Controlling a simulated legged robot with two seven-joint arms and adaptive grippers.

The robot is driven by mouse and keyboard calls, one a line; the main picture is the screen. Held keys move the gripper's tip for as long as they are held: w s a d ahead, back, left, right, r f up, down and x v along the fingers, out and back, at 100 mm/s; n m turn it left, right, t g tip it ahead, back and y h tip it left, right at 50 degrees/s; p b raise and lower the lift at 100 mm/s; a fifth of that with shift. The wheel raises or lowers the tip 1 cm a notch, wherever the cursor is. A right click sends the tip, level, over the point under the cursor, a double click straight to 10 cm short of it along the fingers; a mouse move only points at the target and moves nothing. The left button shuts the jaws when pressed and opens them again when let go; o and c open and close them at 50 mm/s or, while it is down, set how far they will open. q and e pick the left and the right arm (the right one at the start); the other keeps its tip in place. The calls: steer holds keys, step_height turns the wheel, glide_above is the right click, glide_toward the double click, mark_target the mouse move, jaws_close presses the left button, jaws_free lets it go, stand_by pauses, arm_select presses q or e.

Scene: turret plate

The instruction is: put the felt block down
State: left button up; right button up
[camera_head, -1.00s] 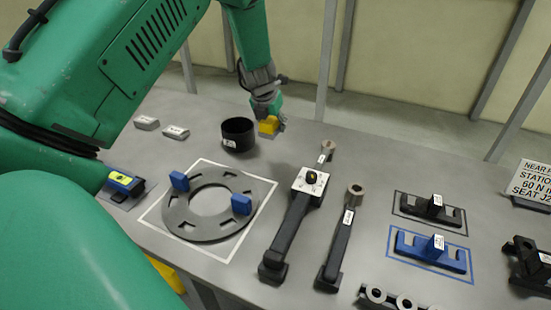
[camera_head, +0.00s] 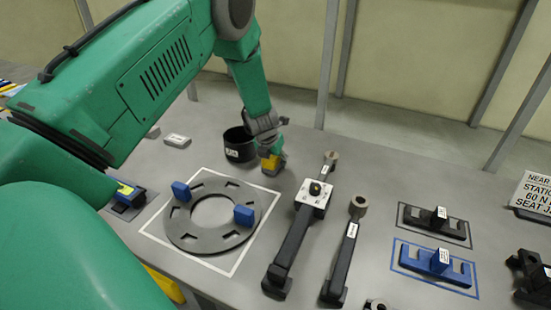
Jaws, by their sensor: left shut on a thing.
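The yellow block (camera_head: 271,165), which I take to be the felt block, is in my left gripper (camera_head: 271,154), between the black cup and the torque wrench heads. The gripper is shut on it, and its fingers hide the block's upper part. The block is low over the grey table, and I cannot tell whether its underside touches. My right gripper is not in view.
The black cup (camera_head: 238,144) stands close on the left. A dark ring plate (camera_head: 182,228) with blue blocks lies in a white outline in front. Two long wrenches (camera_head: 289,247) (camera_head: 343,262) lie to the right. Bare table (camera_head: 370,170) extends behind the outlined fixtures.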

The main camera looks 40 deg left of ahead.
mark_target(283, 169)
arm_select(q)
steer(key=shift+d, duration=0.1)
steer(key=shift+d+r, duration=0.1)
steer(key=shift+d, duration=0.2)
steer(key=shift+d+r, duration=0.1)
steer(key=shift+d, duration=1.15)
steer(key=shift+a+f, duration=0.2)
steer(key=shift+f, duration=0.05)
steer(key=shift+a+f, duration=0.1)
steer(key=shift+a, duration=0.25)
steer(key=o, duration=1.2)
steer(key=shift+s+a+f, duration=0.1)
steer(key=shift+s+a, duration=0.05)
steer(key=shift+a, duration=0.2)
steer(key=shift+a+f, duration=0.2)
steer(key=shift+a, duration=0.15)
steer(key=shift+d+r, duration=0.1)
steer(key=shift+d, duration=0.7)
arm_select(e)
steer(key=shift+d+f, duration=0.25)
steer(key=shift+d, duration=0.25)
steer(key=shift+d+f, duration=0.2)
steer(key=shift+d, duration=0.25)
arm_select(q)
steer(key=shift+a+b, duration=0.2)
steer(key=shift+b, duration=0.1)
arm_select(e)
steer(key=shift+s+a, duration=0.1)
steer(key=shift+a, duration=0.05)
